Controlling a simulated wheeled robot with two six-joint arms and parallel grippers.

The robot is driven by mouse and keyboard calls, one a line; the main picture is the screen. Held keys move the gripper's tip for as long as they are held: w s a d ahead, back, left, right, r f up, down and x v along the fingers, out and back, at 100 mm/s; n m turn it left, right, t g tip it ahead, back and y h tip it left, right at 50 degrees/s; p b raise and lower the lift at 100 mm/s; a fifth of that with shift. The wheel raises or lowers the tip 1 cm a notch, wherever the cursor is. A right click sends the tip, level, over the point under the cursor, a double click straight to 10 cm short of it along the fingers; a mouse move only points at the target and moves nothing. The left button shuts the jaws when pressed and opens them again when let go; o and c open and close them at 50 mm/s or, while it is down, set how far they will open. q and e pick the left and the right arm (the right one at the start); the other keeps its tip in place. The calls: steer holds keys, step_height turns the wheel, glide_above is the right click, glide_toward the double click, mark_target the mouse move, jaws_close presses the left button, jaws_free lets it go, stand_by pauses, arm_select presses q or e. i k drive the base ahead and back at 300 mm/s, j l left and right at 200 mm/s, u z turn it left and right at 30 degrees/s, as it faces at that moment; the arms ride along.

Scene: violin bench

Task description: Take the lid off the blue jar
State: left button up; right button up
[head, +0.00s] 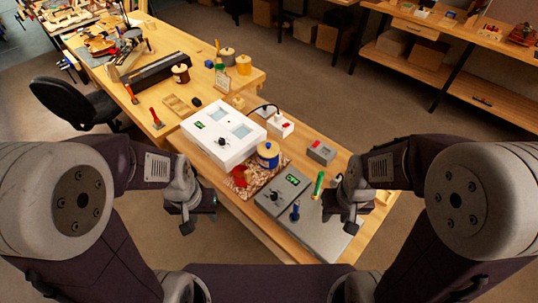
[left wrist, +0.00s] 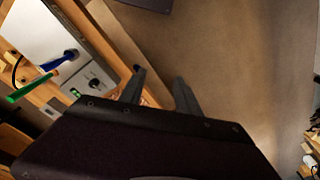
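The blue jar (head: 268,155) stands upright near the middle of the bench in the head view, on a speckled red-brown mat (head: 248,190).
A white box (head: 222,138) stands just behind and left of the jar. A grey device (head: 284,194) with a dial and green display lies in front. A small grey box (head: 321,152) lies right.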

mark_target(268, 149)
steer(key=i+j+z, duration=0.15)
steer(key=z, duration=0.35)
steer(key=i+j+z, duration=0.1)
steer(key=j+z, duration=0.35)
steer(key=i+j+z, duration=0.1)
steer(key=j+z, duration=0.25)
steer(key=z, duration=0.15)
steer(key=j+z, duration=0.35)
steer(key=z, duration=0.15)
steer(key=k+j+z, duration=0.1)
steer(key=j+z, duration=0.35)
steer(key=l, duration=0.1)
